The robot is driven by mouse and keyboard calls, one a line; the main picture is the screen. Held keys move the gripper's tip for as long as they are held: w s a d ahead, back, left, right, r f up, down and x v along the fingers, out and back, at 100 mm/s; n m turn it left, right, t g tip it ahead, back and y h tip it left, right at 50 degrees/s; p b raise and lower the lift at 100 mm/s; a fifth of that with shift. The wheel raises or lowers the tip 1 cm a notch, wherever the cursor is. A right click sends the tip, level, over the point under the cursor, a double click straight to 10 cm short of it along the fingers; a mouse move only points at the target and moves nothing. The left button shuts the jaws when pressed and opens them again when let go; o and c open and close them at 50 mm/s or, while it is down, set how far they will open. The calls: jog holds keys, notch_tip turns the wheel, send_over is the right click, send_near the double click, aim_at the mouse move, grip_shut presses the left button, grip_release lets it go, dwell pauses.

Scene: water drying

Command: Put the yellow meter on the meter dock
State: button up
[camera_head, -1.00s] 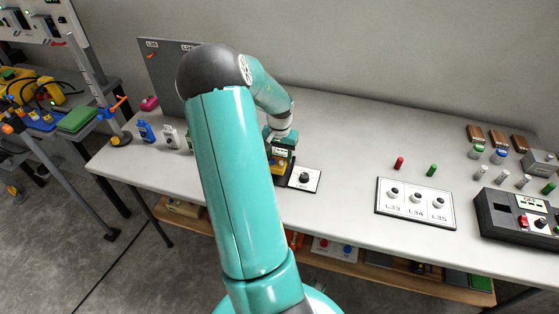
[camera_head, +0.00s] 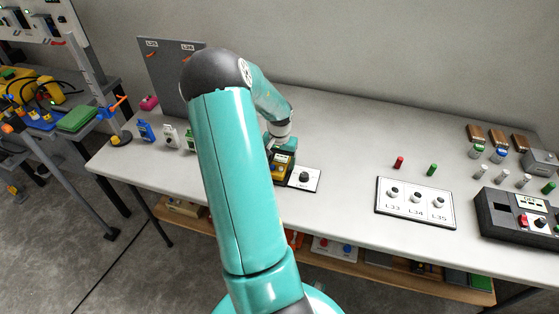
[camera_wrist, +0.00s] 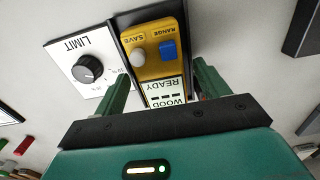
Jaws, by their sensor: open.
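The yellow meter (camera_wrist: 150,48) lies in the middle of the wrist view, with a grey SAVE button, a blue RANGE button and a white display reading READY and WOOD. It also shows small in the head view (camera_head: 279,173), partly behind my arm. A dark body or holder (camera_wrist: 150,12) edges the meter; I take it for the meter dock but cannot tell whether the meter is fully seated. My gripper (camera_wrist: 161,75) is open, with one green finger on each side of the meter's display end. Whether the fingers touch it is unclear.
A white LIMIT plate with a black knob (camera_wrist: 88,68) sits close beside the meter. The L33–L35 panel (camera_head: 415,204) and a black device (camera_head: 515,218) stand to the right. The table between LIMIT plate and panel is clear.

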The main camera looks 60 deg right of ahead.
aim_at(278, 163)
notch_tip(278, 163, up, 12)
dwell(0.4)
jog(key=shift+r, duration=0.1)
jog(key=w+a+r+n+t, duration=0.1)
jog(key=w+a+r+n, duration=0.25)
jog(key=a, duration=0.55)
jog(key=w+a+r+n+t, duration=0.1)
jog(key=w+a+r+n, duration=0.1)
jog(key=w+a+r, duration=0.5)
jog(key=w+a+r+n+t, duration=0.1)
jog(key=w+a+r+n, duration=0.15)
jog(key=a, duration=0.75)
jog(key=s+a+r+n+t, duration=0.1)
jog(key=s+a+n, duration=0.1)
jog(key=a, duration=0.5)
jog(key=s+a+r+n, duration=0.2)
jog(key=s+a+n, duration=0.1)
jog(key=a, duration=0.5)
jog(key=s+a+r+n+t, duration=0.1)
jog(key=s+a+r+n, duration=0.1)
jog(key=a, duration=0.6)
jog(key=shift+s+r+n+t, duration=0.3)
jog(key=shift+s+n, duration=0.3)
jog(key=shift+s, duration=0.55)
jog(key=shift+c, duration=0.4)
